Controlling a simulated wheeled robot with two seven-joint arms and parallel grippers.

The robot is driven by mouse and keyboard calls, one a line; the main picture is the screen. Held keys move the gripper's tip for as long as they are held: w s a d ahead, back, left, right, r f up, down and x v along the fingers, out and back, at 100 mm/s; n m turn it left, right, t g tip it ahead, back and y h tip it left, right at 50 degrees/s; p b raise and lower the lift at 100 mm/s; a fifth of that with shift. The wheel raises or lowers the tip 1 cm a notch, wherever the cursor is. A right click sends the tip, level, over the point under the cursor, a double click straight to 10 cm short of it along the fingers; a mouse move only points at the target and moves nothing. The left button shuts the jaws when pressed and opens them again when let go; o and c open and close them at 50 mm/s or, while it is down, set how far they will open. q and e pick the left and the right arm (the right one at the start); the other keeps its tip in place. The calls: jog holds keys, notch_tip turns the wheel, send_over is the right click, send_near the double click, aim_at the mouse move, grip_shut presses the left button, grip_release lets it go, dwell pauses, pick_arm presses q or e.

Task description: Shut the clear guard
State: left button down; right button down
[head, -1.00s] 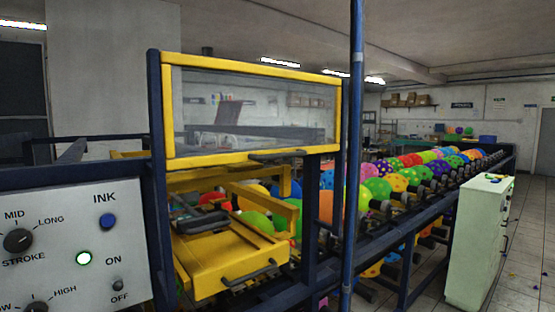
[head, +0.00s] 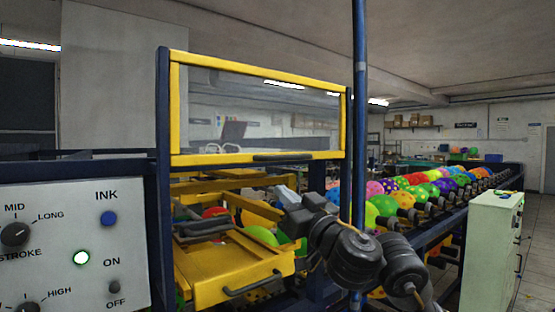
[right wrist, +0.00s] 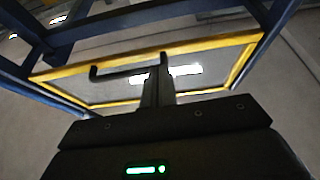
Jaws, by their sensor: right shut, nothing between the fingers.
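The clear guard (head: 240,112), a see-through panel in a yellow frame, stands raised between dark blue posts. Its black handle (head: 283,157) is on the bottom bar. My right gripper (head: 284,192) is below that handle, reaching in from the lower right, and is empty. In the right wrist view the guard's yellow frame (right wrist: 195,46) is overhead, and the black handle (right wrist: 118,71) shows at the tips of my shut right gripper (right wrist: 160,68). Whether they touch I cannot tell. My left gripper is not in view.
A yellow drawer (head: 232,272) with its own black handle sits under the guard. A blue pole (head: 359,120) stands close by my right arm. A control panel (head: 60,245) is at left. Colourful balloons (head: 410,192) line a conveyor at right, beside a pale green cabinet (head: 488,250).

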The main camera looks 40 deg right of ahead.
jog(key=s+d+r+t, duration=0.2)
jog(key=s+r, duration=0.2)
jog(key=r, duration=0.3)
jog(key=w+r, duration=0.1)
jog(key=w, duration=0.8)
jog(key=shift+w+g, duration=0.2)
jog(key=shift+g, duration=0.1)
jog(key=shift+r, duration=0.1)
